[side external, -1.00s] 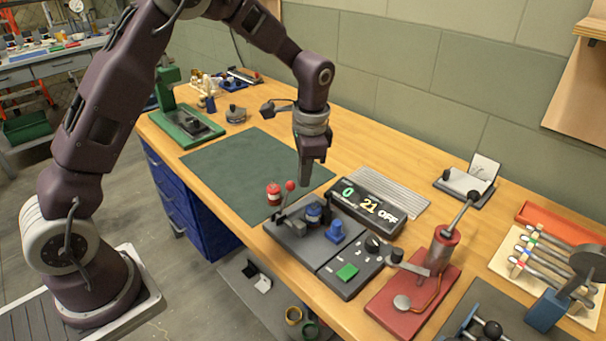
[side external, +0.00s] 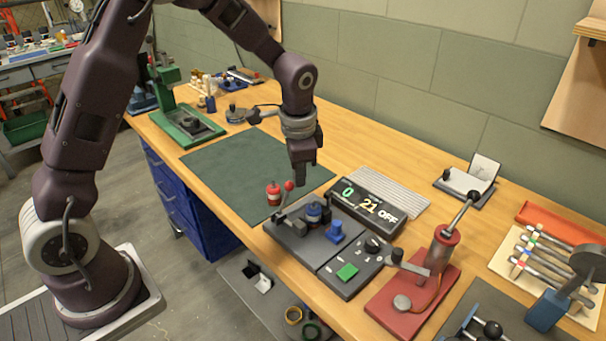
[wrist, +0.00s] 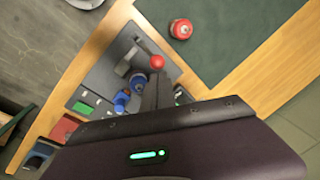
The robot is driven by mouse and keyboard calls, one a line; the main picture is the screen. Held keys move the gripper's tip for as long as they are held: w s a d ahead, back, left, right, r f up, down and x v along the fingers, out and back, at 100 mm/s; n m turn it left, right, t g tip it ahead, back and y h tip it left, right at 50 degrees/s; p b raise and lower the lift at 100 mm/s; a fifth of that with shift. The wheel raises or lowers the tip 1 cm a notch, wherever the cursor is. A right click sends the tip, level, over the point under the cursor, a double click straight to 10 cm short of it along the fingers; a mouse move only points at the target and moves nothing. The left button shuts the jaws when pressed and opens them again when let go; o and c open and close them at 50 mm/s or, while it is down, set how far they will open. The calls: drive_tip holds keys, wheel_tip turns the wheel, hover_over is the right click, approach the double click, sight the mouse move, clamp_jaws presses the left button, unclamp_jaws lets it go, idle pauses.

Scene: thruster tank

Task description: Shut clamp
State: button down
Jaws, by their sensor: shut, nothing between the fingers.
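The clamp is a lever with a red ball knob (side external: 289,185), mounted on a dark grey plate (side external: 287,236). The lever stands up at a tilt, with its knob at the top. Beside it on the plate is a round blue part (side external: 313,212), also seen in the wrist view (wrist: 122,100). My gripper (side external: 300,182) is shut and empty, pointing down above the plate, just right of the knob in the side view. In the wrist view the closed fingers (wrist: 157,92) lie just below the red knob (wrist: 157,61); I cannot tell whether they touch it.
A red bottle-like object (side external: 273,193) stands on the green mat (side external: 225,165) left of the clamp. A display box (side external: 368,203) reading "0 21 OFF" stands to the right. A blue block (side external: 335,232) and a red-based device (side external: 415,295) are nearer the front right.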

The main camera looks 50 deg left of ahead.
drive_tip(key=shift+s+r+t, duration=0.2)
drive_tip(key=shift+s+t, duration=0.25)
drive_tip(key=shift+s, duration=0.2)
drive_tip(key=shift+s+r+t, duration=0.2)
drive_tip(key=shift+s+t, duration=0.25)
drive_tip(key=shift+s, duration=0.15)
drive_tip(key=s, duration=0.4)
drive_tip(key=shift+s, duration=0.15)
drive_tip(key=shift+r, duration=0.15)
drive_tip(key=shift+r, duration=0.75)
